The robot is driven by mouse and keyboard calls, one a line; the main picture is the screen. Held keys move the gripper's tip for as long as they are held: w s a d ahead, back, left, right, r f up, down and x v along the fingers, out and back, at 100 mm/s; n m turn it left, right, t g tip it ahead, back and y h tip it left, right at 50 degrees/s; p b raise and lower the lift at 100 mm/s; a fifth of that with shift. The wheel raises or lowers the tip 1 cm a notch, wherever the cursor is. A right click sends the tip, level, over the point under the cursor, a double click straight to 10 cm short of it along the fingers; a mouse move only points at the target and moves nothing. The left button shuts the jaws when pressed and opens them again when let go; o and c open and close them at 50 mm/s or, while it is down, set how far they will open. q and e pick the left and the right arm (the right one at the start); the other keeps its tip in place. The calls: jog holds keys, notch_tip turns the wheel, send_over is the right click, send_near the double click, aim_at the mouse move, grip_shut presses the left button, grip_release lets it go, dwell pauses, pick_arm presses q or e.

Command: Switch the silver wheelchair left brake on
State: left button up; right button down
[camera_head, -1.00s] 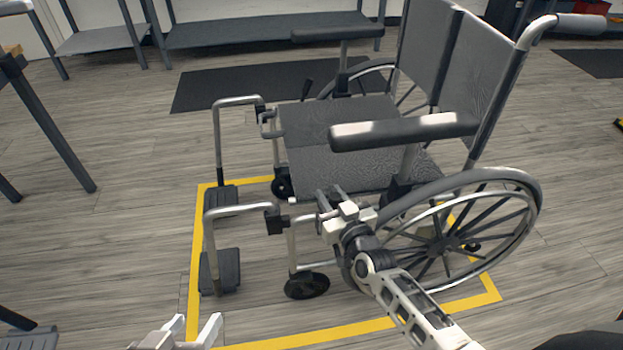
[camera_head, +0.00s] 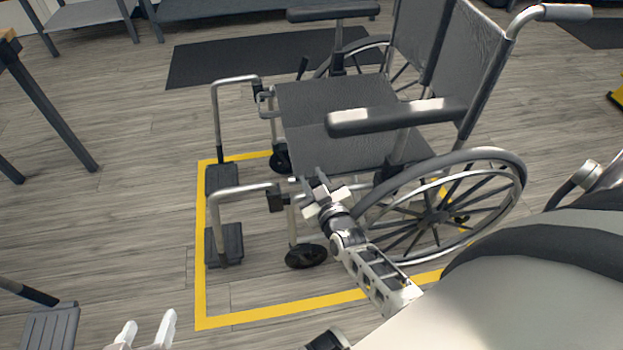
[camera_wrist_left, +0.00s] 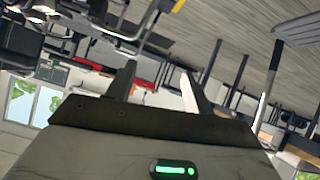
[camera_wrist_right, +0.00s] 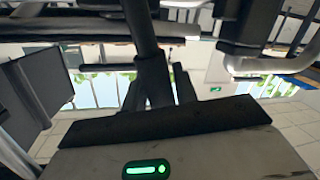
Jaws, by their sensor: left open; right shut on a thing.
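The silver wheelchair (camera_head: 345,150) faces left in the head view, with a grey seat, silver tubing and dark armrests. Its near side, its left, carries a large spoked wheel (camera_head: 437,215). My right gripper (camera_head: 322,188) is at the near side of the frame, below the seat edge and in front of this wheel. It is shut on a dark lever, the left brake lever (camera_wrist_right: 143,35), which runs between its fingers in the right wrist view. The gripper hides this lever in the head view. My left gripper (camera_head: 147,335) is open and empty at the bottom left, away from the chair.
The far-side brake lever (camera_head: 303,68) stands up beside the seat. Footrests (camera_head: 224,244) and a front caster (camera_head: 306,256) are near my right arm. Yellow floor tape (camera_head: 270,311) borders the chair. Dark metal table legs (camera_head: 50,110) stand at left. Floor left of the tape is mostly clear.

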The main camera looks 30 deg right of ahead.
jog(key=shift+f, duration=0.1)
jog(key=c, duration=1.1)
grip_release()
pick_arm(q)
jog(key=shift+t, duration=0.4)
jog(key=r+p, duration=0.1)
jog(key=a+r+p, duration=0.1)
jog(key=r, duration=0.1)
jog(key=r+p, duration=0.2)
jog(key=shift+s+a+r, duration=0.2)
jog(key=shift+s, duration=0.1)
pick_arm(e)
jog(key=f+v, duration=0.1)
jog(key=v, duration=0.6)
jog(key=shift+s+r, duration=0.3)
jog(key=shift+r, duration=0.2)
pick_arm(q)
jog(key=shift+w+r, duration=0.15)
